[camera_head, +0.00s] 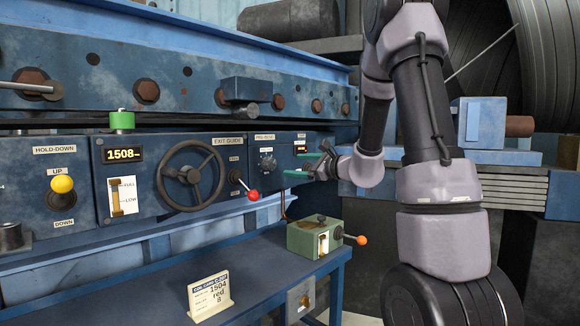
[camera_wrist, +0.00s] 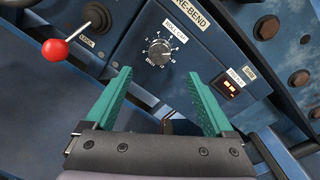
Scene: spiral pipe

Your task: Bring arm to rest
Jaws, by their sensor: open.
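My gripper (camera_head: 308,167) has green fingers and is open in front of the right end of the control panel. In the wrist view my gripper (camera_wrist: 163,103) shows its two fingers spread wide with nothing between them. Ahead of it is the black roll gap knob (camera_wrist: 159,48) on the pre-bend panel, which also shows in the head view (camera_head: 267,163). My arm rises at the right of the head view and bends down to the panel. Whether the fingers touch the panel cannot be told.
A red-tipped lever (camera_head: 253,195), a handwheel (camera_head: 190,176) and a yellow-knobbed lever (camera_head: 62,184) project from the panel. A green box with an orange-knobbed lever (camera_head: 315,239) and a card (camera_head: 209,298) stand on the blue bench (camera_head: 130,290) below.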

